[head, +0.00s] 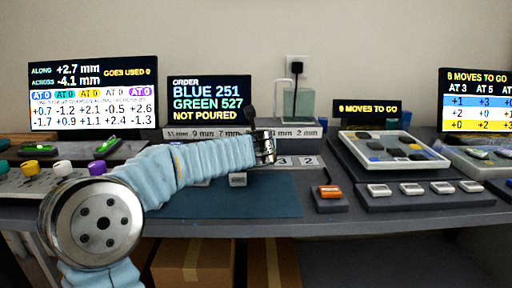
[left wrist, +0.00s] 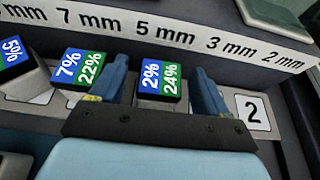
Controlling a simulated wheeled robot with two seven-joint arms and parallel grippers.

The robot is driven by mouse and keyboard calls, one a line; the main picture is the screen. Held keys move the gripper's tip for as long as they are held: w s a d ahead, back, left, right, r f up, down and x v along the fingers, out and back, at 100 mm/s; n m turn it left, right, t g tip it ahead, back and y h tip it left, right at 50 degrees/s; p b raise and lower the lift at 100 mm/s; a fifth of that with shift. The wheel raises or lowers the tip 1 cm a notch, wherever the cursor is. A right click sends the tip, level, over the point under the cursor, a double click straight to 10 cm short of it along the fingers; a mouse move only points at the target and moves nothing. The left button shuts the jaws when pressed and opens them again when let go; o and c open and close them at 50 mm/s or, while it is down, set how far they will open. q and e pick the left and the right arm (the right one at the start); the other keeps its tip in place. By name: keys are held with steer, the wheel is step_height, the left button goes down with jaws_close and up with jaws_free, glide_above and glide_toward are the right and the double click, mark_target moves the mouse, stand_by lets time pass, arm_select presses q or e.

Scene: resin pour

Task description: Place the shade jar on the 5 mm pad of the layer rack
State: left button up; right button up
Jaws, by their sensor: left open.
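In the left wrist view a dark jar (left wrist: 160,80) with a blue "2%" and green "24%" label stands between the fingers of my left gripper (left wrist: 163,88). The fingers are apart, one on each side of it; I cannot tell whether they touch it. Another labelled jar, "7% 22%" (left wrist: 77,67), stands to its left. The layer rack (left wrist: 228,45) runs behind, its front marked 7, 5, 3 and 2 mm; the "5 mm" mark is behind the jar. In the head view my left gripper (head: 265,148) is in front of the rack (head: 300,132). My right gripper is out of view.
A third jar, "5%" (left wrist: 15,60), is at the left edge. A "2" tile (left wrist: 252,112) lies right of the gripper. A greenish clear block (head: 298,104) stands at the rack. A blue mat (head: 240,205) lies in front, and a white tray (head: 440,160) is at the right.

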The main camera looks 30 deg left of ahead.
arm_select(q)
steer(key=shift+r, duration=0.15)
steer(key=v, duration=1.2)
